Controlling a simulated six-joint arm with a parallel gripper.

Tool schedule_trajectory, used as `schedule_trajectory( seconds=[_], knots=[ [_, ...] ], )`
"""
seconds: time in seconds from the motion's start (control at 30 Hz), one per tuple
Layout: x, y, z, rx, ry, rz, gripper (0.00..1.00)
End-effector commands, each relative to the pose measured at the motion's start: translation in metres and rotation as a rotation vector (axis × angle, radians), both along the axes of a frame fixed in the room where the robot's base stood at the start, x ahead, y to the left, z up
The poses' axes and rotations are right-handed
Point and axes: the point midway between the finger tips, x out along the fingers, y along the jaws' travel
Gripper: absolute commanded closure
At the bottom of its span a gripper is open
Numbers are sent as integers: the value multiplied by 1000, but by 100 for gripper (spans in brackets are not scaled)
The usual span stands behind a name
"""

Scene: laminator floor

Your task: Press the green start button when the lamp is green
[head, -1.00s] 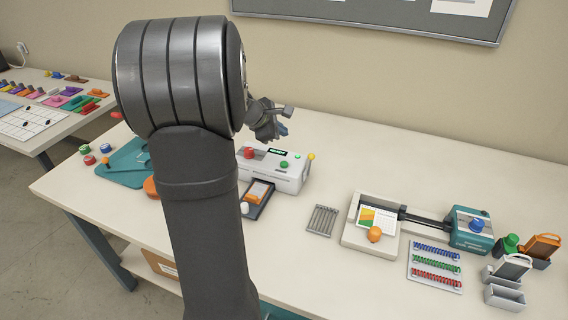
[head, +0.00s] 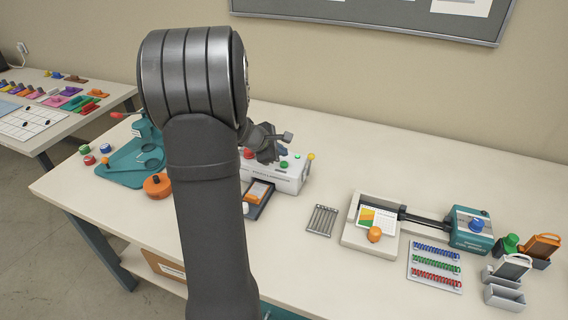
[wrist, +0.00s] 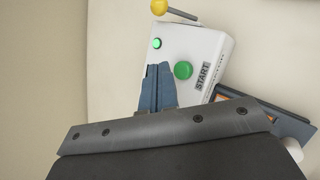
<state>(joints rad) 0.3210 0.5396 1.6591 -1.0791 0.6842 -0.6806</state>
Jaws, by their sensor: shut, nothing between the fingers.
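The white laminator (head: 287,178) stands near the middle of the bench, partly behind my gripper. Its green start button (head: 284,165) shows on the front part of the top. In the wrist view the start button (wrist: 183,70) sits beside the word START. A smaller lamp (wrist: 157,43) near the machine's corner looks bright green. My gripper (wrist: 158,88) is shut and empty. In the wrist view its blue-grey fingertips show just left of and below the start button. In the head view my gripper (head: 283,151) hangs over the machine; contact cannot be told.
A red button (head: 248,154) is partly hidden by my gripper. A yellow ball on a rod (head: 311,157) sticks up at the machine's right end. A dark tray (head: 257,211) with an orange item lies in front. A grey rack (head: 322,220) lies to the right.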

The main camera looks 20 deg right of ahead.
Motion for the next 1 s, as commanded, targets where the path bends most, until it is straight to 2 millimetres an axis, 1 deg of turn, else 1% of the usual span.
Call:
schedule_trajectory(
  seconds=[0.1, 0.23, 1.0],
  knots=[
    [0, 0, -8, 0, 1, 1, 100],
    [0, 0, -13, 0, 1, 1, 100],
    [0, 0, -13, 0, 0, 0, 100]
  ],
)
